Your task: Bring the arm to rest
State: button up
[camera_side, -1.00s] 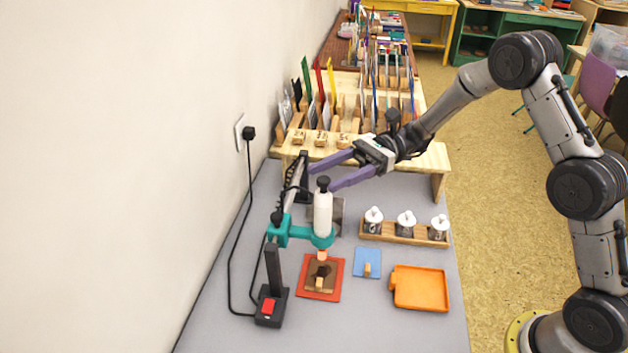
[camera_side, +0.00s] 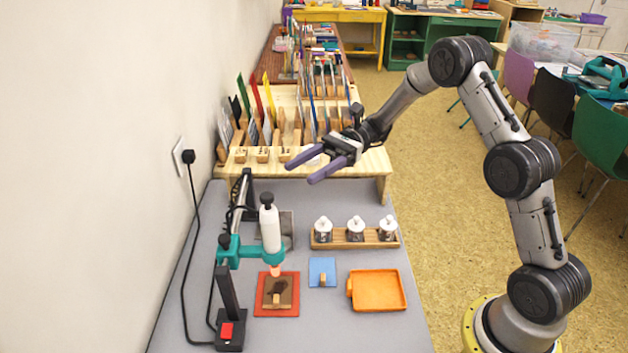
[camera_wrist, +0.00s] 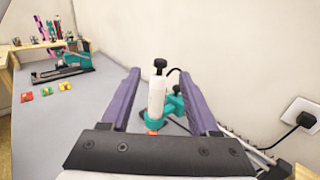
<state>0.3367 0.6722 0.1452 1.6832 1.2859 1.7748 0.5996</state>
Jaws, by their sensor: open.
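My gripper (camera_side: 300,173) is open and empty, with its two purple fingers apart. In the side view it hangs above the front of the wooden shelf, clear of the table and up and right of the white-handled tool (camera_side: 269,228). In the wrist view the tool (camera_wrist: 157,98) shows between the fingers of my gripper (camera_wrist: 160,72), beyond them and not gripped. The tool stands upright in a teal clamp (camera_side: 237,253). Below it a brown block (camera_side: 277,287) lies on a red pad (camera_side: 262,308).
A wooden rack (camera_side: 338,242) holds three white-topped jars. A blue pad (camera_side: 318,266) and an orange tray (camera_side: 377,291) lie in front. The wooden shelf (camera_side: 350,163) carries upright cards. A wall socket (camera_wrist: 302,114) with a cable is at right in the wrist view.

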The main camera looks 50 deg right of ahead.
jog(key=s+a+r+n+g+h, duration=0.25)
jog(key=s+a+r+n, duration=0.3)
jog(key=s+r, duration=0.35)
jog(key=s+a+r+n+t+h, duration=0.1)
jog(key=s+n+h, duration=0.15)
jog(key=s, duration=0.25)
jog(key=s+a+r+n+h, duration=0.1)
jog(key=s+h, duration=0.2)
jog(key=s, duration=0.3)
jog(key=s+d+f+n+t+h, duration=0.4)
jog(key=s+d+h, duration=0.15)
jog(key=s, duration=0.25)
jog(key=d+f+n+t+h, duration=0.3)
jog(key=d+n+h, duration=0.1)
jog(key=d, duration=0.4)
jog(key=shift+w+d+f+n, duration=0.15)
jog(key=shift+w+d+n, duration=0.2)
jog(key=shift+n, duration=0.05)
